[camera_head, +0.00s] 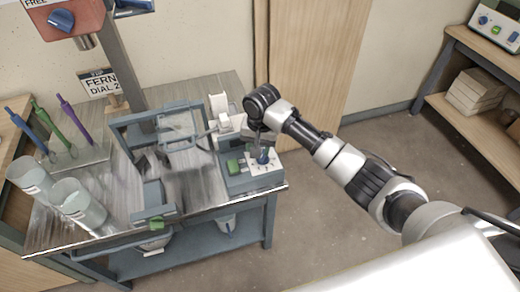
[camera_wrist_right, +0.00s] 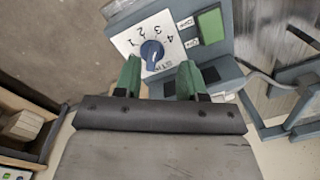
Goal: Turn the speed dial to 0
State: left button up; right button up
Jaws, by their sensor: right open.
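The speed dial is a blue knob (camera_head: 263,157) on a white plate of a grey control box (camera_head: 238,184) at the table's right front corner. In the right wrist view the knob (camera_wrist_right: 152,52) sits on the plate with the numbers 1 to 4 readable around it; where its pointer stands is hard to tell. My right gripper (camera_head: 257,132) is over the box. In the wrist view its green-tipped fingers (camera_wrist_right: 159,80) are apart and empty, just short of the knob, with no contact visible. My left gripper is in neither view.
A green button (camera_wrist_right: 210,31) is beside the dial plate. A grey frame (camera_head: 130,120) stands on the table left of the box. Cups (camera_head: 80,205) and coloured-handled tools (camera_head: 75,125) are at the left. A sign (camera_head: 101,84) reads FERN DIAL 2. Floor right of the table is clear.

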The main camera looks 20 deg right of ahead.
aim_at(263, 153)
jog(key=w+d+r+m, duration=0.2)
jog(key=w+r, duration=0.1)
jog(key=shift+h, duration=0.3)
notch_tip(263, 153, down, 10)
jog(key=shift+w+d+f, duration=0.1)
jog(key=shift+d+f, duration=0.05)
jog(key=shift+f, duration=0.05)
jog(key=shift+c, duration=0.4)
grip_shut()
